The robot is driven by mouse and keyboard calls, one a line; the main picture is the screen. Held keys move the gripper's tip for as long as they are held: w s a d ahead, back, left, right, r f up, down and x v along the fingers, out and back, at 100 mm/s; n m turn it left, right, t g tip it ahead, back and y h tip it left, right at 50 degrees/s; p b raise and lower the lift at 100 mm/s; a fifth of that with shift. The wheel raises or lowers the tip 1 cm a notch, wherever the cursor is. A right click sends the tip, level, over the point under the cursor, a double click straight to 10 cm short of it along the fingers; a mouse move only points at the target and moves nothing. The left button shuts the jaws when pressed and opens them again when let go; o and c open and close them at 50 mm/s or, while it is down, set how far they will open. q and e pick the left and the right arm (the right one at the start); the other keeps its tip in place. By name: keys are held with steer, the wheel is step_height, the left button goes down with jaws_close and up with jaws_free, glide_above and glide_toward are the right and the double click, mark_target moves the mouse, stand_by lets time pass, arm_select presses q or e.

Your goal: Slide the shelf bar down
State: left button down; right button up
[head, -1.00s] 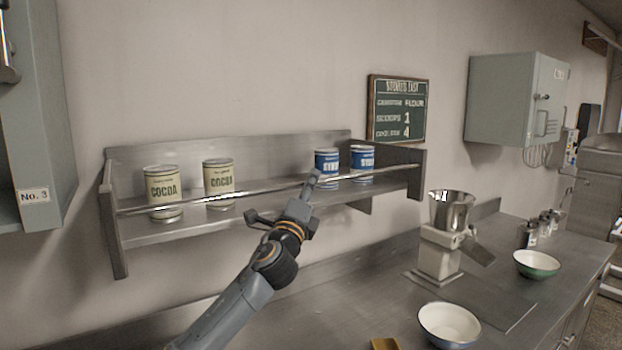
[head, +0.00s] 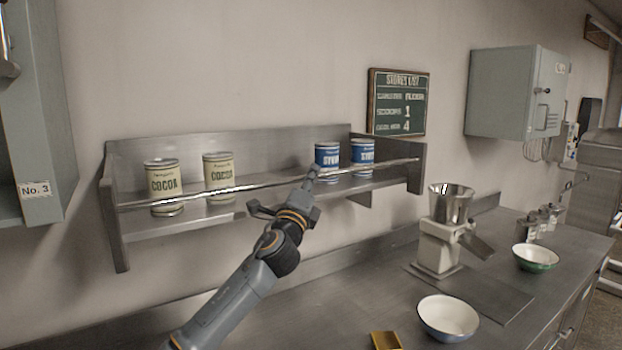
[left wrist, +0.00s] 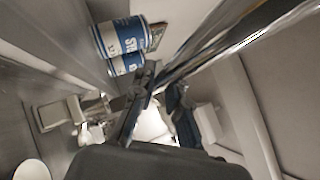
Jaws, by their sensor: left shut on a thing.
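The shelf bar (head: 240,188) is a thin shiny metal rail across the front of the steel wall shelf (head: 240,143). In the left wrist view the bar (left wrist: 228,46) runs diagonally toward the upper right. My left gripper (head: 309,176) is shut on the bar, right of its middle and just in front of the blue cans. In the left wrist view my fingers (left wrist: 140,92) meet the bar near the centre; the exact contact is partly hidden. My right gripper is not in view.
Two cream cocoa cans (head: 164,184) (head: 219,176) and two blue cans (head: 327,160) (head: 363,155) stand on the shelf. A grey cabinet (head: 38,120) stands at left.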

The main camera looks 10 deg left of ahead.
arm_select(q)
step_height(320, 180, down, 8)
steer(key=b, duration=0.6)
steer(key=shift+f+b, duration=0.15)
steer(key=shift+b, duration=0.15)
steer(key=c, duration=1.3)
jaws_free()
steer(key=shift+c, duration=0.2)
steer(key=shift+s, duration=0.1)
steer(key=v, duration=1.1)
steer(key=shift+s, duration=0.35)
steer(key=shift+f, duration=0.1)
